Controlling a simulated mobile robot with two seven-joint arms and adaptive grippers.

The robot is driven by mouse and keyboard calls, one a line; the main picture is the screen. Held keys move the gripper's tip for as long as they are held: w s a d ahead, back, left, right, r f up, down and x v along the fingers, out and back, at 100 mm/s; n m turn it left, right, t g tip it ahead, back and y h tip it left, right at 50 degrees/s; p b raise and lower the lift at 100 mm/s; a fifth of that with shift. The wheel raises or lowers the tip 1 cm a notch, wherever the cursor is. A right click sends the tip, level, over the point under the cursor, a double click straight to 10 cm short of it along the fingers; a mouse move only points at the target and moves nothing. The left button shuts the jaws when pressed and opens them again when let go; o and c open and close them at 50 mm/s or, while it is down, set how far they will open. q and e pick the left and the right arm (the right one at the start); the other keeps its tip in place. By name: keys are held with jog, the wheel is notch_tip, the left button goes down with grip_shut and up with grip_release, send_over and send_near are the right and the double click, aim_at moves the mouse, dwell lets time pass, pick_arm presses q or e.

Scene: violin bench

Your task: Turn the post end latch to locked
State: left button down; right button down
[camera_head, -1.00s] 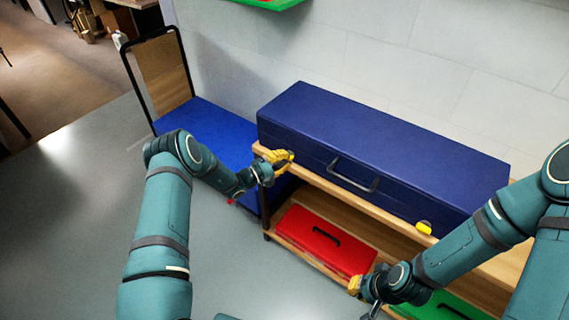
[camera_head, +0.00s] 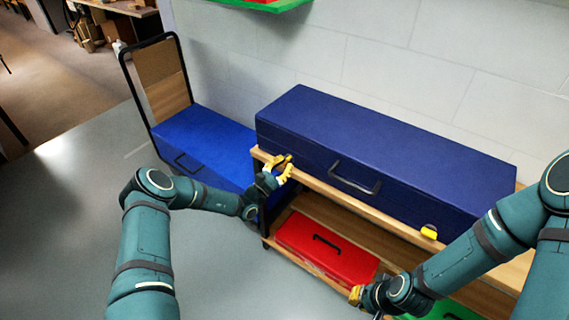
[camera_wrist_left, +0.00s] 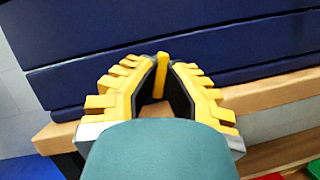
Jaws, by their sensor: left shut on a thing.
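A long dark blue case (camera_head: 400,150) lies on the wooden top shelf. A small yellow latch (camera_wrist_left: 161,76) stands at the left end of its front face, upright in the left wrist view. My left gripper (camera_head: 284,165) is at that end, its fingertips (camera_wrist_left: 162,72) closed around the latch. In the head view the fingers largely cover this latch. A second yellow latch (camera_head: 429,232) sits low near the right end of the front, clear of both grippers. My right gripper (camera_head: 356,295) is lower, in front of the bottom shelf; its finger opening is too small to judge.
A black handle (camera_head: 354,178) sticks out from the case front between the latches. A red case (camera_head: 322,252) and a green case (camera_head: 450,310) lie on the lower shelf. A blue cart (camera_head: 205,140) stands at the left. The floor at left is clear.

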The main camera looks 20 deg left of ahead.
pick_arm(q)
jog(key=shift+n+t+y+p, duration=0.4)
jog(key=shift+n+y, duration=0.25)
jog(key=shift+n, duration=0.85)
jog(key=shift+n+t+y+p, duration=0.35)
jog(key=shift+n+y, duration=0.3)
jog(key=shift+n, duration=1.15)
jog(key=c, duration=1.3)
grip_release()
jog(key=shift+c, duration=0.2)
jog(key=v, duration=1.2)
jog(key=shift+d, duration=0.1)
